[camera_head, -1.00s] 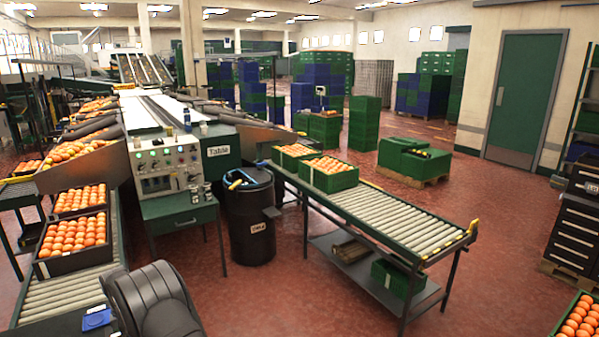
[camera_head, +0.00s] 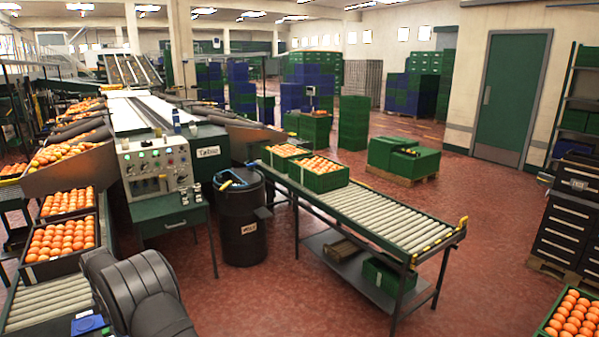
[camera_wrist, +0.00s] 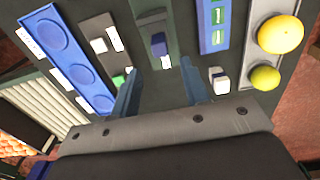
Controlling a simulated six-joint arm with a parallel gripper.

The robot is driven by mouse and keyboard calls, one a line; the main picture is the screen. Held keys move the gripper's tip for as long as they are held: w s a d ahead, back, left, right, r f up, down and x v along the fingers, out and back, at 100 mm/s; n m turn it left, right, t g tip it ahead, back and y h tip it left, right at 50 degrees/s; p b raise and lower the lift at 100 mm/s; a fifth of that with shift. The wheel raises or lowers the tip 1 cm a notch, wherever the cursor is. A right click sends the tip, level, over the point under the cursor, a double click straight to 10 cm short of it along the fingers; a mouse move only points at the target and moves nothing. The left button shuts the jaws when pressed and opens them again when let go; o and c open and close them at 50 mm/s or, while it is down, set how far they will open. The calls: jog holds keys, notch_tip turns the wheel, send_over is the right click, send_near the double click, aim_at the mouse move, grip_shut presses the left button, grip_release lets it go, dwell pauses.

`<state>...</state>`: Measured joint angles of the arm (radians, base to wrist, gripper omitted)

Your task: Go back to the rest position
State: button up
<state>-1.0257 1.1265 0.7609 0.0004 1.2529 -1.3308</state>
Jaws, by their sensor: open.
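My gripper (camera_wrist: 158,68) shows in the wrist view with its two grey-blue fingers apart and nothing visible between them. It is over a dark surface (camera_wrist: 160,95) carrying several small items. My dark arm is at the lower left of the head view, where the gripper itself does not show.
Small blocks (camera_wrist: 221,83) are near the fingers. The head view shows a roller conveyor (camera_head: 375,210), a black drum (camera_head: 240,220) and open red floor.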

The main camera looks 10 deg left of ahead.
notch_tip(320, 180, up, 10)
jog(key=r, duration=0.1)
notch_tip(320, 180, down, 18)
jog(key=shift+d+f, duration=0.1)
jog(key=w+d, duration=0.3)
jog(key=shift+w+d+f, duration=0.1)
jog(key=shift+w, duration=0.1)
notch_tip(320, 180, up, 18)
jog(key=w+d+f, duration=0.1)
jog(key=d+f, duration=0.2)
jog(key=d, duration=0.9)
